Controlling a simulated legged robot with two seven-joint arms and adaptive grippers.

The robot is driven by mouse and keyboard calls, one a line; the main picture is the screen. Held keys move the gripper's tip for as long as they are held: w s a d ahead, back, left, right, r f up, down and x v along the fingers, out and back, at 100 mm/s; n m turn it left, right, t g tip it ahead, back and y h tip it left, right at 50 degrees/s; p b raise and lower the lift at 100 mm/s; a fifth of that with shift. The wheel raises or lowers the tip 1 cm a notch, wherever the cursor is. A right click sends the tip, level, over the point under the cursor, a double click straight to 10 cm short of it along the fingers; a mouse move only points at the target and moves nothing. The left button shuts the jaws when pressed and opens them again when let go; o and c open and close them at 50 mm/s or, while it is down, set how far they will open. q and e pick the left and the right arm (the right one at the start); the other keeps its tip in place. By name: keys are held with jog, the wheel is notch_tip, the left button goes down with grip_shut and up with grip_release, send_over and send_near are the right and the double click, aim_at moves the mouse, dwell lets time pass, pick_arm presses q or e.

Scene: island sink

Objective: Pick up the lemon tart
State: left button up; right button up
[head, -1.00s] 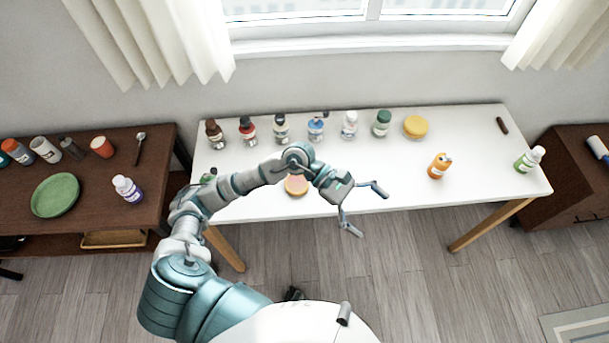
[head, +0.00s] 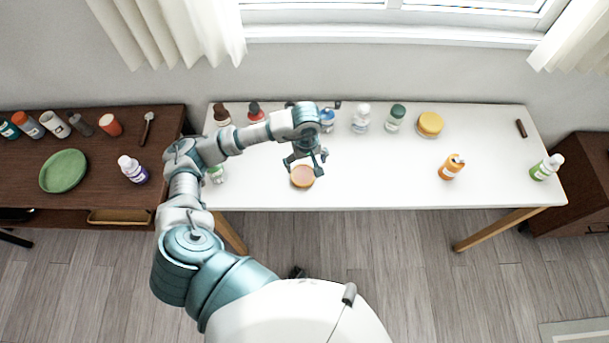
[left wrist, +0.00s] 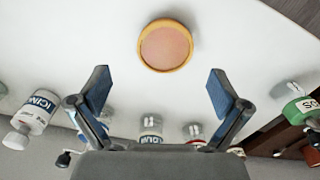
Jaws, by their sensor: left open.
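The lemon tart (head: 301,178) is taken to be the round pastry with a yellow rim and pinkish top, lying flat near the front edge of the white table. It shows whole in the left wrist view (left wrist: 165,46), ahead of and between the finger directions. My left gripper (head: 306,163) is above it, pointing down, and partly covers its far side in the head view. In the left wrist view my left gripper (left wrist: 158,82) has its two fingers wide apart with nothing between them. The tart is apart from the fingertips. My right gripper is not in view.
A yellow round item (head: 430,124) sits at the back of the white table (head: 385,180). Several bottles stand along the back. An orange bottle (head: 452,167) stands to the right, and a green-labelled bottle (head: 216,174) left of the tart.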

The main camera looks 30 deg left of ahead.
aim_at(303, 175)
pick_arm(q)
jog(key=shift+a+f, duration=0.3)
jog(key=shift+f, duration=0.6)
jog(key=f, duration=0.4)
jog(key=shift+s+a+f, duration=0.1)
jog(key=shift+a+f, duration=0.2)
jog(key=shift+d+f, duration=0.1)
jog(key=shift+f, duration=0.15)
jog(key=shift+d+f, duration=0.1)
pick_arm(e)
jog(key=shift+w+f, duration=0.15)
pick_arm(q)
jog(key=c, duration=1)
jog(key=shift+a, duration=0.2)
jog(key=shift+c, duration=0.2)
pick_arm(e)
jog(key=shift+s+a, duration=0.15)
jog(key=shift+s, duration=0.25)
